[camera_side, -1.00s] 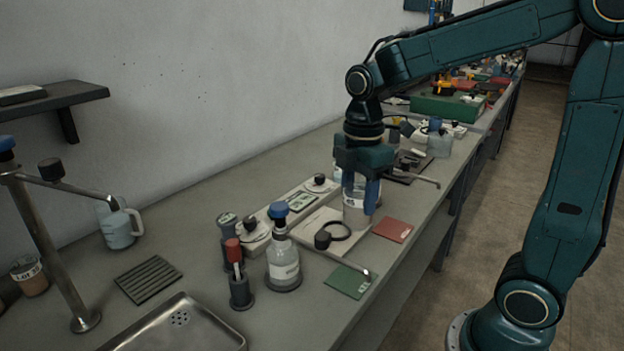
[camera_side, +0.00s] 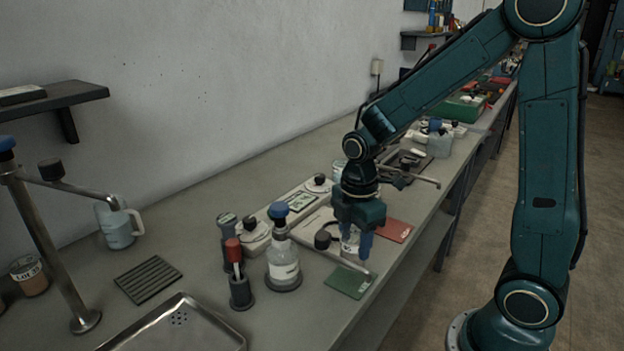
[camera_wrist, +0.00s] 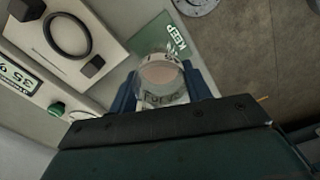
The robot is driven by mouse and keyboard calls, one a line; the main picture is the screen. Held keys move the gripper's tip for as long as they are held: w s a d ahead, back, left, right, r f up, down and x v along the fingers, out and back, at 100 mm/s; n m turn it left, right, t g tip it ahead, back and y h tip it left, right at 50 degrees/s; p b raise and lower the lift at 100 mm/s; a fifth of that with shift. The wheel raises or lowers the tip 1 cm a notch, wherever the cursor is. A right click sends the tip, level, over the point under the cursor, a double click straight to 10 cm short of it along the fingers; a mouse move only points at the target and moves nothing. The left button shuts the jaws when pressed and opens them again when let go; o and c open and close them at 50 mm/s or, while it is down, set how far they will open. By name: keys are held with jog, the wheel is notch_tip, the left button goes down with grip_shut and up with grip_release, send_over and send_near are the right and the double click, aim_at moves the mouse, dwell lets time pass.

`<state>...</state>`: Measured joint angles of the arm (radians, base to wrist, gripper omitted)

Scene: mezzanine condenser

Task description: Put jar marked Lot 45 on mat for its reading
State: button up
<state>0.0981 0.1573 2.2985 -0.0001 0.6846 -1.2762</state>
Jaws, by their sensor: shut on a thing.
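My gripper (camera_side: 353,248) is shut on a clear jar (camera_side: 349,240) with pale contents and a dark-lettered label I cannot read for sure. The wrist view shows the jar (camera_wrist: 162,78) between my two blue fingers. A green mat (camera_side: 348,282) lies just nearer the side camera; in the wrist view this mat (camera_wrist: 178,38) reads KEEP and is partly hidden by the jar. A red mat (camera_side: 394,230) lies behind. Left of the gripper is a pale instrument with a display (camera_side: 302,201); its digits (camera_wrist: 16,76) are only partly clear.
A blue-capped bottle (camera_side: 283,262) and a red-topped holder (camera_side: 240,285) stand to the left. Another labelled jar (camera_side: 29,276) is at far left, near a ribbed pad (camera_side: 148,279) and a metal tray (camera_side: 190,325).

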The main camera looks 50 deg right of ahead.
aim_at(354, 254)
jog(key=shift+f, duration=1.9)
jog(key=shift+f, duration=0.1)
jog(key=o, duration=1)
notch_tip(354, 254, up, 12)
jog(key=shift+r, duration=0.15)
